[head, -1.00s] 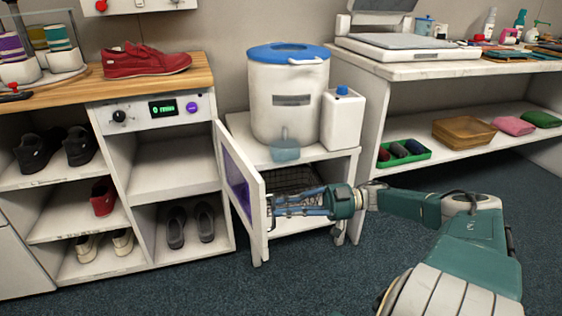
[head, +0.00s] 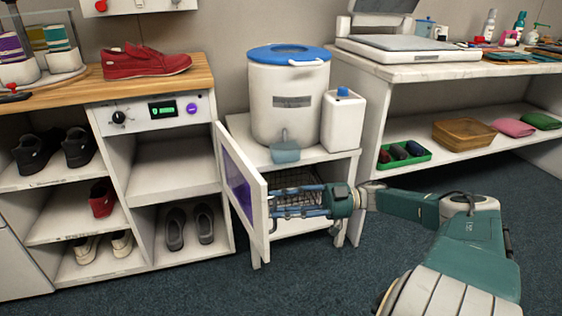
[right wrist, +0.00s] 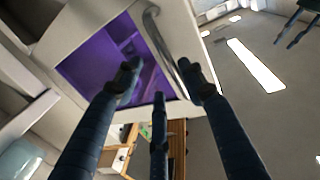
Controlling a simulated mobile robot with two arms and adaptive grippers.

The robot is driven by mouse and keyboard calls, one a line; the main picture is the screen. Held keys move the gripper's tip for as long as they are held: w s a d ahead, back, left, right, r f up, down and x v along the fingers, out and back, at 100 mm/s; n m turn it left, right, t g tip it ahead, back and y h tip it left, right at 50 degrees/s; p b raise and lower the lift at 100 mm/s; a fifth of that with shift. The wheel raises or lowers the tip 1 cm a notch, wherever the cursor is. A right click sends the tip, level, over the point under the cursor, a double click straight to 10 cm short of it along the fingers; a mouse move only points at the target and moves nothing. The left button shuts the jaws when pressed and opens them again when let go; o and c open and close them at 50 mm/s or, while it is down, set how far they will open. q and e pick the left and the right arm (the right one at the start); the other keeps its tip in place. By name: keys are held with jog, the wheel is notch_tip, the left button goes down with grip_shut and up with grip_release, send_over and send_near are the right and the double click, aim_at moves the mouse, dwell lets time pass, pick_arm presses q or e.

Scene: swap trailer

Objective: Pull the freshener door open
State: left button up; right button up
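The freshener door (head: 240,188) is white with a purple window and stands partly swung out from the low cabinet under the blue-lidded drum. My right gripper (head: 272,205) is at the door's free edge, in front of the cabinet opening. In the right wrist view, the door's purple window (right wrist: 95,68) and curved metal handle (right wrist: 166,45) show close up. My right gripper's fingers (right wrist: 158,72) are spread apart beside the handle, with one fingertip overlapping it in the picture. Contact cannot be made out.
Inside the cabinet is a wire basket (head: 296,183). A white drum (head: 290,105) and a jug (head: 342,120) stand on top. A shoe shelf (head: 175,168) is close on the left, a bench (head: 460,68) on the right. The floor in front is clear.

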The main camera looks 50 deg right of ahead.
jog(key=shift+f, duration=0.1)
dwell(0.4)
jog(key=shift+s+d, duration=0.1)
jog(key=v, duration=1.1)
jog(key=shift+s+d, duration=0.3)
